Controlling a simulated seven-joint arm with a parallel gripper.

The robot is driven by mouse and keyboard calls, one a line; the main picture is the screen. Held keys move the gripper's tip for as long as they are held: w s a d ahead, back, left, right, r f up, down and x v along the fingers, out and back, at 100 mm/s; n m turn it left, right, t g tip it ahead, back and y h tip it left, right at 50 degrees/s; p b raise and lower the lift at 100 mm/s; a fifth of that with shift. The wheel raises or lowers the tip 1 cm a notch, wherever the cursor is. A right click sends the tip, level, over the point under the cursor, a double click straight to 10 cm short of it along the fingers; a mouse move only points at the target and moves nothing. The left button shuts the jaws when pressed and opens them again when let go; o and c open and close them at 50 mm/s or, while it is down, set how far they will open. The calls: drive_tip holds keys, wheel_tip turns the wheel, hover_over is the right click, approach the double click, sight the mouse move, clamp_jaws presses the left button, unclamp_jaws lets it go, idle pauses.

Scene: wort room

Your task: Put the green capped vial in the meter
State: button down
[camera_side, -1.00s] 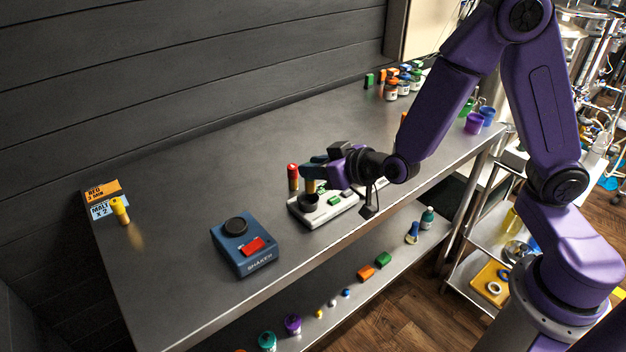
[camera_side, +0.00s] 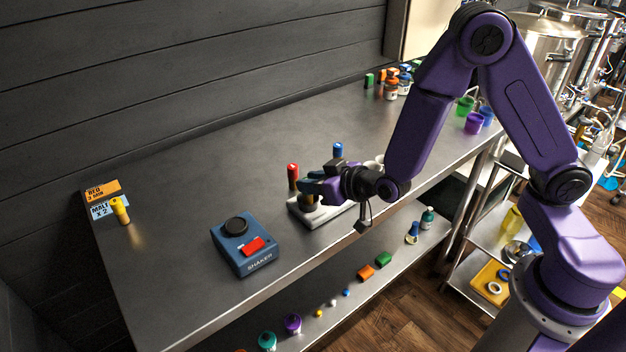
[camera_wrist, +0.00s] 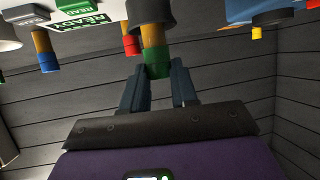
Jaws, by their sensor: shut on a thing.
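My gripper (camera_side: 311,192) is shut on the green capped vial (camera_wrist: 156,60), just above the meter (camera_side: 326,219). In the wrist view, which looks upside down, the fingers (camera_wrist: 158,82) are at the green cap. The amber body shows between the cap and the meter's dark round well (camera_wrist: 150,10). The vial's lower end is hidden by the well and appears to be inside it. How deep it sits I cannot tell. The meter is white, with a green READY display (camera_wrist: 85,22). In the side view my gripper hides most of the vial.
A red capped vial (camera_side: 292,176) and a blue capped vial (camera_side: 338,150) stand close behind the meter. The blue shaker (camera_side: 243,260) is to its left. A yellow capped vial (camera_side: 120,211) stands by label cards (camera_side: 101,188) at the far left.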

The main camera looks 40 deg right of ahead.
drive_tip(key=shift+f, duration=0.15)
drive_tip(key=c, duration=0.9)
unclamp_jaws()
drive_tip(key=shift+o, duration=0.2)
drive_tip(key=shift+r, duration=0.35)
drive_tip(key=v, duration=1.2)
